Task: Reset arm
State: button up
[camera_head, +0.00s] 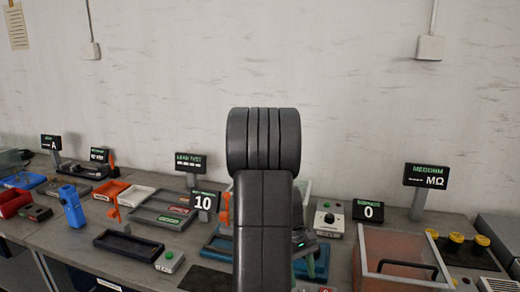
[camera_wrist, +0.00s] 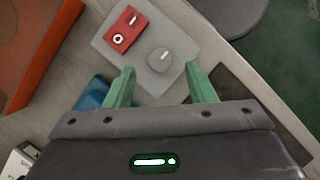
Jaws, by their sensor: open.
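My gripper (camera_wrist: 162,90) shows in the wrist view with two green fingers spread apart and nothing between them. Beyond the fingertips is a light grey control box (camera_wrist: 140,50) with a round knob and a red switch plate. In the head view my dark arm stands upright in the middle and hides part of the bench behind it. A green finger of my gripper (camera_head: 310,262) shows low at the arm's right side, over the bench.
The grey bench (camera_head: 335,270) runs along a white wall. An orange-tinted clear box (camera_head: 400,255) stands at right, near a MΩ display (camera_head: 425,177). A knobbed box (camera_head: 329,219) and a "0" display (camera_head: 368,211) stand behind. Trays (camera_head: 128,245) and a blue handheld tool (camera_head: 71,207) are at left.

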aim_at(303, 289)
jog(key=x, duration=0.3)
jog(key=shift+s+f, duration=0.15)
jog(key=shift+f, duration=0.15)
jog(key=shift+f+n+b, duration=0.15)
jog(key=shift+n+b, duration=0.35)
jog(key=shift+n, duration=0.1)
jog(key=shift+a+n+t+h+b, duration=0.1)
jog(key=shift+n+t+h+b, duration=0.4)
jog(key=shift+n, duration=0.7)
jog(key=shift+n+h+b, duration=0.3)
jog(key=shift+n+b, duration=0.45)
jog(key=shift+n, duration=0.35)
jog(key=n+t+b, duration=0.1)
jog(key=n, duration=0.2)
jog(key=n+t+b, duration=0.1)
jog(key=n+b, duration=0.1)
jog(key=n, duration=0.1)
jog(key=shift+s+t+h+b, duration=0.2)
jog(key=shift+t+h+b, duration=0.1)
jog(key=p+v, duration=0.1)
jog(key=v, duration=0.7)
jog(key=shift+p, duration=0.3)
